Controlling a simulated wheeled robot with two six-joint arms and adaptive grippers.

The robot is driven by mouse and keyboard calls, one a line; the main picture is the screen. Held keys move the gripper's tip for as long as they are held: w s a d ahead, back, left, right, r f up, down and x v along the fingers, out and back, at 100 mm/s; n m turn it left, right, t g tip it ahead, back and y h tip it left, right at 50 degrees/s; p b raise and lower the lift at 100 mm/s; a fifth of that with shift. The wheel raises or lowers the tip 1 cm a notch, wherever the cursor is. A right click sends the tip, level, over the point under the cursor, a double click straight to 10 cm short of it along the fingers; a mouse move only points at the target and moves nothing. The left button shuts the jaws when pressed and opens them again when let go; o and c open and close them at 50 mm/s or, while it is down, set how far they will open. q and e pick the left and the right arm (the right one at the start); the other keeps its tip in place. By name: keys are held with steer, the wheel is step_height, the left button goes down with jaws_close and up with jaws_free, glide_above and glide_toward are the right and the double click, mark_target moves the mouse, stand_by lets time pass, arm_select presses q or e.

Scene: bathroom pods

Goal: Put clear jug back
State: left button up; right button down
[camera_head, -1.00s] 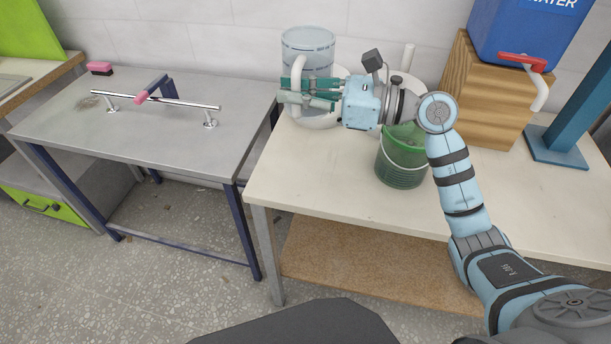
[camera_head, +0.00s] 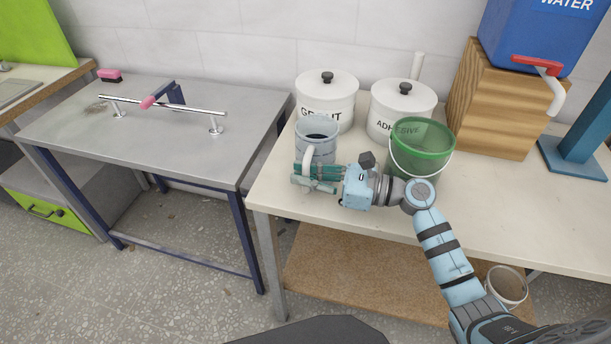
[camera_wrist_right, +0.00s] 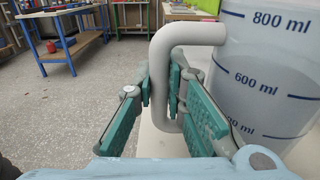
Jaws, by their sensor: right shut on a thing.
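The clear jug (camera_head: 317,132) is a see-through measuring jug with dark markings and a pale handle. It stands upright at the left end of the cream table, in front of the white grout canister. In the right wrist view the jug (camera_wrist_right: 262,75) shows its 800 ml and 600 ml marks at the right. My right gripper (camera_head: 306,178) is at the jug's handle. In the wrist view its green fingers (camera_wrist_right: 165,100) are shut around the handle's upright part. Whether the jug's base touches the table is hard to tell. My left gripper is not in view.
The grout canister (camera_head: 327,95) and adhesive canister (camera_head: 402,107) stand behind. A green bucket (camera_head: 421,150) is right of the jug, by my right wrist. A wooden block (camera_head: 497,100) bears a blue water container (camera_head: 535,35). A grey metal table (camera_head: 165,145) is left, across a gap.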

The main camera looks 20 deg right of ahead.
steer(key=c, duration=2.1)
jaws_free()
steer(key=shift+f, duration=0.2)
steer(key=o, duration=0.5)
steer(key=shift+r, duration=0.1)
steer(key=shift+c, duration=0.2)
steer(key=shift+r, duration=0.2)
steer(key=b+v, duration=0.1)
steer(key=v, duration=1.1)
steer(key=shift+f+b, duration=0.1)
steer(key=shift+b, duration=0.2)
